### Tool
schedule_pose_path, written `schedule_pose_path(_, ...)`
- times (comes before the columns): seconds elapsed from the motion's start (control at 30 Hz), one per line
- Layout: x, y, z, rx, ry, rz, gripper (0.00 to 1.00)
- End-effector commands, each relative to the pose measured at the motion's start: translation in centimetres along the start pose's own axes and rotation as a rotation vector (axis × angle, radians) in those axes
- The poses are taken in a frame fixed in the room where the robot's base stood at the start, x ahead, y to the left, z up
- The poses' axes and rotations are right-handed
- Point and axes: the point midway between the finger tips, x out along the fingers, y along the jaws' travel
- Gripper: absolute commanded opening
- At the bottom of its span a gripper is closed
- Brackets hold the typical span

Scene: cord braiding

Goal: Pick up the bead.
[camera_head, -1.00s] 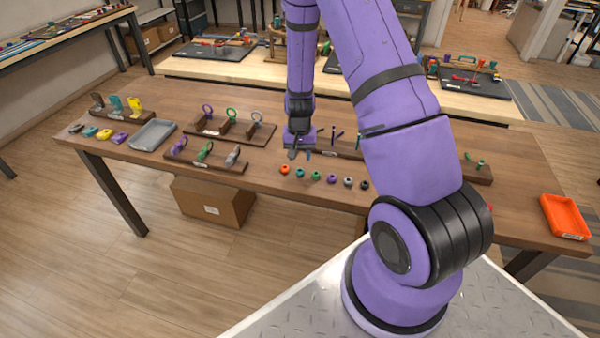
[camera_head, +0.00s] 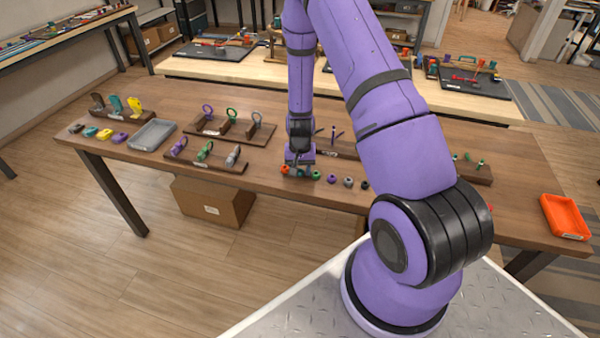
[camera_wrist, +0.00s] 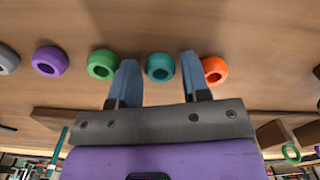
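A row of ring-shaped beads lies on the wooden table. In the wrist view, a teal bead (camera_wrist: 160,67) sits between the two blue fingers of my gripper (camera_wrist: 159,73), with a visible space on each side. My gripper is open. A green bead (camera_wrist: 102,64) lies just outside the left finger, and an orange bead (camera_wrist: 214,70) just outside the right finger; I cannot tell whether they touch. In the head view my gripper (camera_head: 301,173) is low over the left part of the row, between the orange and green beads, mostly hiding the teal bead.
A purple bead (camera_head: 332,179), a grey bead (camera_head: 348,182) and a black bead (camera_head: 365,185) continue the row rightward. Wooden racks with upright pieces (camera_head: 205,160) stand left and behind. A grey tray (camera_head: 152,135) lies left, an orange tray (camera_head: 565,217) far right.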

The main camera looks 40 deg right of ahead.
Motion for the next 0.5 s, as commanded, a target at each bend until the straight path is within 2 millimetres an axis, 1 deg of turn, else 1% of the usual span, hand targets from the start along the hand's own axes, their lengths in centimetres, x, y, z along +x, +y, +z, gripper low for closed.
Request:
schedule_pose_path(0.03,-0.01,-0.01,0.0,0.0,0.0,0.0,0.32)
schedule_pose_path(0.13,-0.01,-0.01,0.0,0.0,0.0,0.0,0.09)
schedule_pose_path(0.17,-0.01,-0.01,0.01,0.0,0.0,0.0,0.08)
schedule_pose_path(0.5,-0.05,-0.01,0.0,0.0,0.0,0.0,0.07)
